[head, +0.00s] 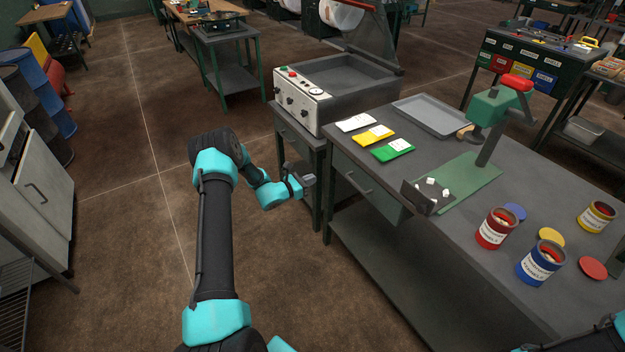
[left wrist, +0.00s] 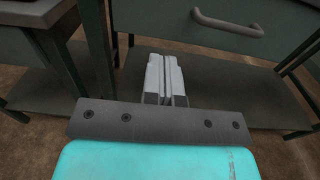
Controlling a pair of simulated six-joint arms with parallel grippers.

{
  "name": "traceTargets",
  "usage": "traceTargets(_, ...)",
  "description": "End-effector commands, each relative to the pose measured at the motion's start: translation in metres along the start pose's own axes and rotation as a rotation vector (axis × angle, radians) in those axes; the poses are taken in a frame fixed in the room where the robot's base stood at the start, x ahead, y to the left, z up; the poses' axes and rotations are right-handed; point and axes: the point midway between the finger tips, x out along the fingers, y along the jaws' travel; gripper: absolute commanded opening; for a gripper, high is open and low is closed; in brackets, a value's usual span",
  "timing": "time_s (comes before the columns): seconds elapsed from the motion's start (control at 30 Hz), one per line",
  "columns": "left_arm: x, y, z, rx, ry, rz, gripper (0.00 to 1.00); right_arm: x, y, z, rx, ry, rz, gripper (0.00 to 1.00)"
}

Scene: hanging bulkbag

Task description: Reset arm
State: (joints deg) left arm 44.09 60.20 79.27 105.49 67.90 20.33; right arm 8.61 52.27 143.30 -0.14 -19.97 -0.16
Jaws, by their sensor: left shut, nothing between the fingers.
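My left arm comes up from the bottom of the head view, with its teal and black links over the floor. My left gripper (head: 308,181) is at the gap between the vacuum machine's stand and the workbench, below the bench top. In the left wrist view its fingers (left wrist: 166,78) are pressed together and empty. They point toward the bench's lower shelf and green drawer front (left wrist: 225,22). My right gripper is out of view; only a bit of teal link shows at the lower right edge of the head view.
The workbench (head: 440,250) holds several cans, lids, colored packets (head: 393,149), a grey tray (head: 430,115) and a green press (head: 490,110). The vacuum machine (head: 300,97) stands left of it. A grey cabinet (head: 40,185) and barrels stand at the left. Floor between is clear.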

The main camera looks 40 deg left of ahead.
Motion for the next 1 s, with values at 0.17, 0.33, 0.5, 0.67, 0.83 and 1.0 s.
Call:
traceTargets(0.17, 0.0, 0.0, 0.0, 0.0, 0.0, 0.0, 0.0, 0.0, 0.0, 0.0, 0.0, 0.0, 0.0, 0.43)
traceTargets(0.33, 0.001, -0.005, -0.002, 0.001, 0.011, -0.011, 0.0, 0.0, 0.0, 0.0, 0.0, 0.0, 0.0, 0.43)
traceTargets(0.5, 0.005, -0.044, -0.02, 0.017, 0.11, -0.104, 0.0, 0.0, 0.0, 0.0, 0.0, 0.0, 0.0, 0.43)
traceTargets(0.67, -0.003, -0.12, -0.051, 0.081, 0.299, -0.301, 0.0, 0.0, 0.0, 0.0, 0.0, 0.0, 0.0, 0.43)
traceTargets(0.83, -0.038, -0.209, -0.084, 0.237, 0.519, -0.589, 0.0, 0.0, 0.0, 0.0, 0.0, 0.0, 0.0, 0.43)
traceTargets(1.0, -0.088, -0.274, -0.102, 0.472, 0.672, -0.887, 0.0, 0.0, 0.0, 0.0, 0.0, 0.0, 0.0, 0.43)
